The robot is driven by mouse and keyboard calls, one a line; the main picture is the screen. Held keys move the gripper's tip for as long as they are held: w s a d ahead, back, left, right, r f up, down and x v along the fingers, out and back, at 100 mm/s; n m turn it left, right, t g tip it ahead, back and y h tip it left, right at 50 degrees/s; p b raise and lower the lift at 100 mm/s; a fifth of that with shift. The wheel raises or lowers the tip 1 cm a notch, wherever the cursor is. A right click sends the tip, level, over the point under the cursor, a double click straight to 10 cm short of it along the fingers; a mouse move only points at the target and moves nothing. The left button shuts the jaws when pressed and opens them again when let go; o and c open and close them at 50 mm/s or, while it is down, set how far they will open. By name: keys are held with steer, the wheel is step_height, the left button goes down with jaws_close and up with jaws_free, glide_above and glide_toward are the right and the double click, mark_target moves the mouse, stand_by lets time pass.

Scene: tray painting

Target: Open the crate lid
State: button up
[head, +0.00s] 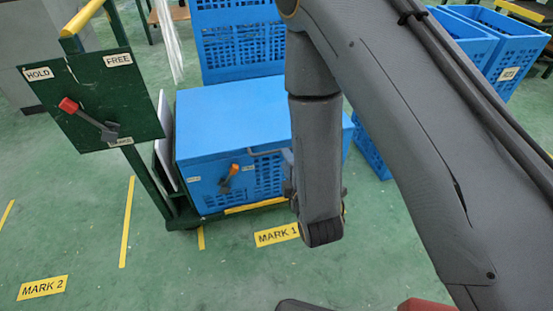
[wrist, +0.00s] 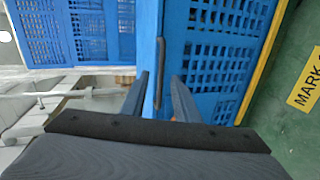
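The blue crate (head: 212,183) stands on a green cart, and its flat blue lid (head: 235,115) lies shut on top. A latch with an orange-tipped lever (head: 229,178) is on the crate's front wall, with small labels either side. In the head view my arm covers the crate's right part and hides my gripper's fingertips. In the wrist view my gripper (wrist: 160,75) is open. Its two fingers are apart, with the dark grey lid handle (wrist: 160,72) showing between them; I cannot tell whether they touch it. The crate's slotted front wall (wrist: 205,70) is right of the handle.
The cart's green panel (head: 100,85) carries a red-knobbed lever (head: 85,115) and HOLD and FREE labels. Blue crates stand behind (head: 240,45) and at the back right (head: 465,35). Green floor with yellow lines and MARK 1 (head: 277,235) and MARK 2 (head: 42,288) plates is clear in front.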

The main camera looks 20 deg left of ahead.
mark_target(277, 150)
steer(key=shift+n+y, duration=0.4)
steer(key=shift+n, duration=0.1)
steer(key=x, duration=0.2)
steer(key=b+x, duration=0.1)
steer(key=x, duration=0.2)
steer(key=a+b+x, duration=0.1)
steer(key=x, duration=0.1)
steer(key=shift+s+a+f, duration=0.1)
steer(key=shift+a+f, duration=0.05)
steer(key=shift+f, duration=0.2)
jaws_close()
